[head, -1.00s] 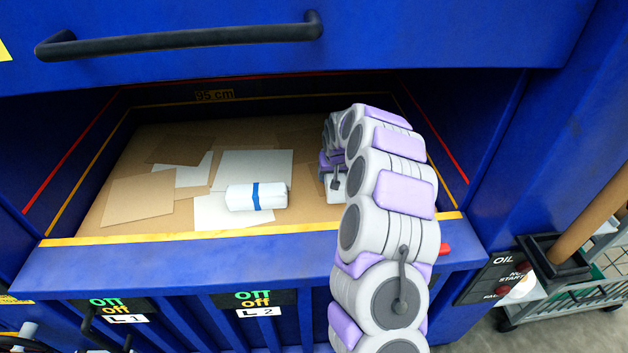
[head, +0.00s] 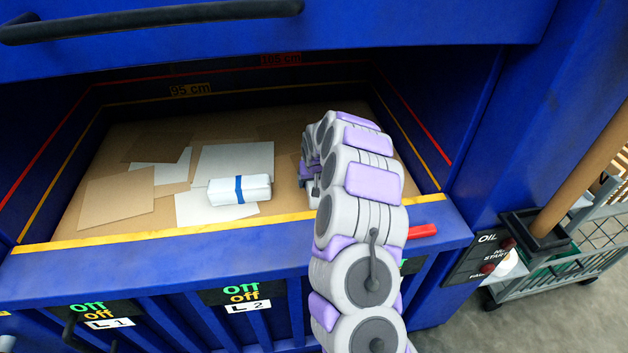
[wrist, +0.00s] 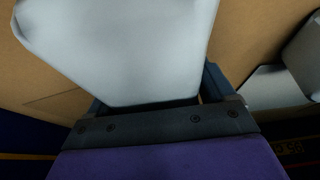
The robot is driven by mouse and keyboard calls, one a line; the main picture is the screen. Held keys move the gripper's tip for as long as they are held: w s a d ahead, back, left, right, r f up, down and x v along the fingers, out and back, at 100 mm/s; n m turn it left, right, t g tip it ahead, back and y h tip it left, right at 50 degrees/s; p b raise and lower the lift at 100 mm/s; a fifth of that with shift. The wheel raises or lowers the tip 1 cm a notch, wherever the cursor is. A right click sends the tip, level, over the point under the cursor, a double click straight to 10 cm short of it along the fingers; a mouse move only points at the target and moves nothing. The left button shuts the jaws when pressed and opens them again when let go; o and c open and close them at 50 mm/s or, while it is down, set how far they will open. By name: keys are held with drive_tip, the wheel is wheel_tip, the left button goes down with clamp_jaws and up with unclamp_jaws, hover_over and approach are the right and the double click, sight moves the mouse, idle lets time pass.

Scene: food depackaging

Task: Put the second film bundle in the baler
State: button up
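One white film bundle with a blue strap (head: 240,190) lies on the cardboard inside the open blue baler chamber (head: 235,240). A second white bundle (wrist: 130,45) fills the middle of the wrist view. It sits between the two fingers of my gripper (wrist: 155,100), which appear closed against its sides. Cardboard shows just beyond it. In the head view my arm reaches over the sill into the right part of the chamber. There my arm hides the fingers and most of the held bundle, so I cannot tell whether it touches the cardboard.
White sheets (head: 235,162) and brown cardboard pieces (head: 115,195) lie flat on the chamber floor. The yellow-edged sill (head: 150,238) runs along the front, with a red handle (head: 423,231) at its right. A grey cart (head: 540,280) stands at the right.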

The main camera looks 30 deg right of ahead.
drive_tip(key=shift+o, duration=1.3)
drive_tip(key=shift+d, duration=0.4)
drive_tip(key=p+v, duration=0.2)
drive_tip(key=v, duration=1)
drive_tip(key=shift+a, duration=0.15)
drive_tip(key=shift+s+a+r, duration=0.2)
drive_tip(key=shift+a+r, duration=0.1)
drive_tip(key=s+a+r+n+g, duration=0.1)
drive_tip(key=s+a+r, duration=0.2)
drive_tip(key=s+a, duration=0.25)
drive_tip(key=s+a+r+n+g+y, duration=0.1)
drive_tip(key=s+a+r, duration=0.25)
drive_tip(key=s, duration=0.35)
drive_tip(key=s+a+r+n+g, duration=0.1)
drive_tip(key=s+a+r, duration=0.2)
drive_tip(key=s+a, duration=0.3)
drive_tip(key=s+a+r+g, duration=0.1)
drive_tip(key=s+a+g, duration=0.2)
drive_tip(key=s, duration=2.4)
drive_tip(key=shift+a+r, duration=0.2)
